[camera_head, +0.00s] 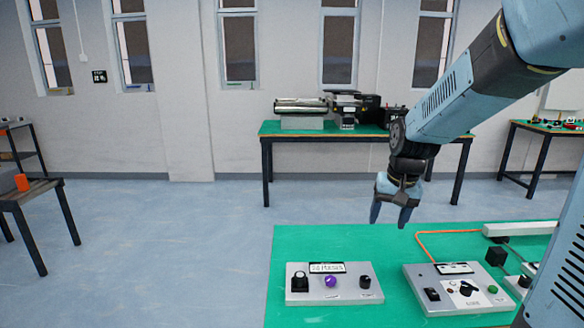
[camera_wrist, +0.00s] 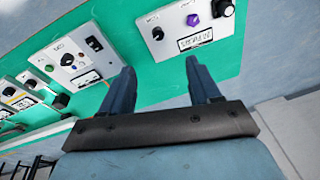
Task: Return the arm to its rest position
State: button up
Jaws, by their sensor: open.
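My gripper (camera_head: 391,214) hangs at the end of my blue arm, above the far edge of a green-topped table (camera_head: 300,243). Its two fingers point down and are apart, with nothing between them. The fingers also show in the wrist view (camera_wrist: 160,78), spread over the green surface. A grey control box (camera_head: 330,297) with a purple button stands on the table below and left of the gripper. A second grey control box (camera_head: 420,280) stands below and right of it. The gripper touches neither box in view.
More small control units (camera_head: 496,257) and an orange cable (camera_head: 440,232) lie at the table's right. A bench (camera_head: 266,142) with machines stands against the back wall. A dark table (camera_head: 40,187) stands at the left. Open blue floor (camera_head: 170,240) lies between.

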jog(key=s+r+n+t, duration=0.1)
jog(key=s+r, duration=0.3)
jog(key=s, duration=0.5)
jog(key=s+r+n+t, duration=0.1)
jog(key=s+r, duration=0.4)
jog(key=s, duration=0.5)
jog(key=shift+d+r+t+h, duration=0.25)
jog(key=shift+t+h, duration=0.15)
jog(key=shift+t, duration=0.3)
jog(key=shift+o, duration=0.2)
jog(key=shift+w, duration=0.15)
dwell(0.9)
